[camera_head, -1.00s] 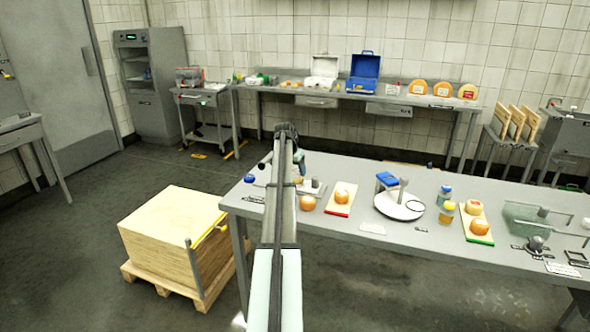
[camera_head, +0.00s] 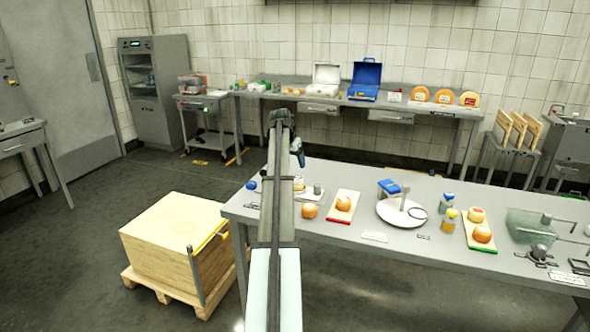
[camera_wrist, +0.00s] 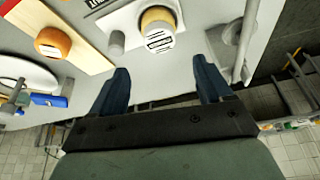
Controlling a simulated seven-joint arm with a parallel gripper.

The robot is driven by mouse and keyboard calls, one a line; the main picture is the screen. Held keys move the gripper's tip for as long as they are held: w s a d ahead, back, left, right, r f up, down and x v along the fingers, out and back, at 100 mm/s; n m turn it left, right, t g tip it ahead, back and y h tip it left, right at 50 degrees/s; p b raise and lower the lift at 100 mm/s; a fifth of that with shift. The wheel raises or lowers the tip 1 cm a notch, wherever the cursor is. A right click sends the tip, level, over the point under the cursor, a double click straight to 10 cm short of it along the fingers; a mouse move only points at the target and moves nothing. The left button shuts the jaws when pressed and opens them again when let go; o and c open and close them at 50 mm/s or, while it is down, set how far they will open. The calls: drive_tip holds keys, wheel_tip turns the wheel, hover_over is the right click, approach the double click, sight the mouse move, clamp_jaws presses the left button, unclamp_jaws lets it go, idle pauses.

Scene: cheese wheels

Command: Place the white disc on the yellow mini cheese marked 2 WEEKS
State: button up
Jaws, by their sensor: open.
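In the wrist view a small yellow cheese (camera_wrist: 158,14) stands beyond my fingers, with a white round face (camera_wrist: 159,40) bearing dark print on it. I cannot read the print or tell whether this face is a label or the loose white disc. My gripper (camera_wrist: 162,80) is open, with dark blue fingers spread and nothing between them. The cheese lies ahead of the gap, apart from both fingertips. In the head view my gripper (camera_head: 298,153) hangs above the far left part of the table (camera_head: 420,253); my arm hides part of the tabletop there.
A grey cylinder (camera_wrist: 117,43) stands beside the cheese. An orange cheese (camera_wrist: 52,43) sits on a red-edged board (camera_head: 335,218). A pale fixture (camera_wrist: 234,34) is close to the right finger.

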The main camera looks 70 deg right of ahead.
drive_tip(key=shift+v, duration=1.55)
